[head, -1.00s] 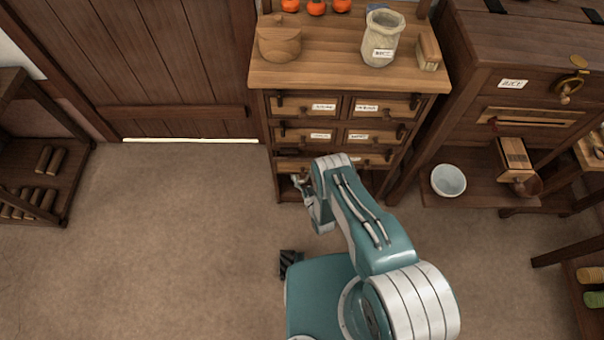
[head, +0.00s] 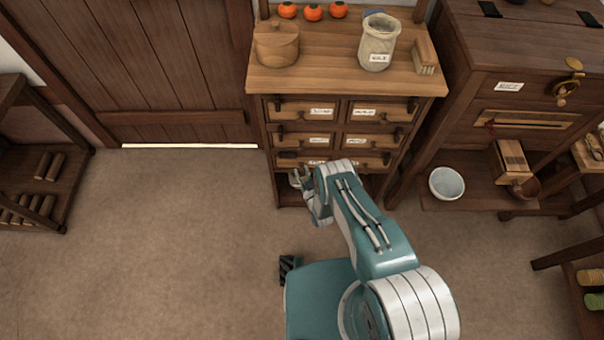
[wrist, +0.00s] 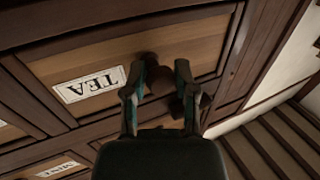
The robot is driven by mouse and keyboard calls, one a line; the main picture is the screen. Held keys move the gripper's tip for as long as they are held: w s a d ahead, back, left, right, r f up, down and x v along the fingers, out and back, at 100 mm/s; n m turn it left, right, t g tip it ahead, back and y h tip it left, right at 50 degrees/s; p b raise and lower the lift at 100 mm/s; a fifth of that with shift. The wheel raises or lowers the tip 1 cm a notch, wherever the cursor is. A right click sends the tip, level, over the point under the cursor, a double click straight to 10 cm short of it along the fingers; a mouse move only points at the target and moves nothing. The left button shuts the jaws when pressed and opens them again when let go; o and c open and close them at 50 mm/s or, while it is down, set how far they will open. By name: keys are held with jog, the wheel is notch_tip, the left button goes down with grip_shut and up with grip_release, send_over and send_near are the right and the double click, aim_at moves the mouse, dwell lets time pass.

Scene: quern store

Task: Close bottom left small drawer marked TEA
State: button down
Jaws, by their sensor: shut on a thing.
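The TEA drawer (wrist: 190,50) fills much of the wrist view, its white label (wrist: 90,84) upside down. Its front looks about level with the dark frame around it, but I cannot tell whether a small gap is left. A dark round knob (wrist: 156,78) sits on it between my two fingers. My gripper (wrist: 160,70) is shut on this knob. In the head view my gripper (head: 299,178) is low at the left side of the chest (head: 440,89), and my arm hides part of the lower drawers.
Small labelled drawers (head: 300,112) lie above. A lidded wooden pot (head: 277,45), a jar (head: 377,45) and a brush (head: 425,55) stand on the chest top. A cabinet with a white bowl (head: 446,183) is close on the right.

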jog(key=shift+c, duration=2)
grip_release()
jog(key=shift+w+r, duration=0.1)
jog(key=shift+w, duration=0.2)
jog(key=shift+s, duration=0.15)
jog(key=v, duration=1.1)
jog(key=shift+s, duration=0.35)
jog(key=shift+d, duration=0.1)
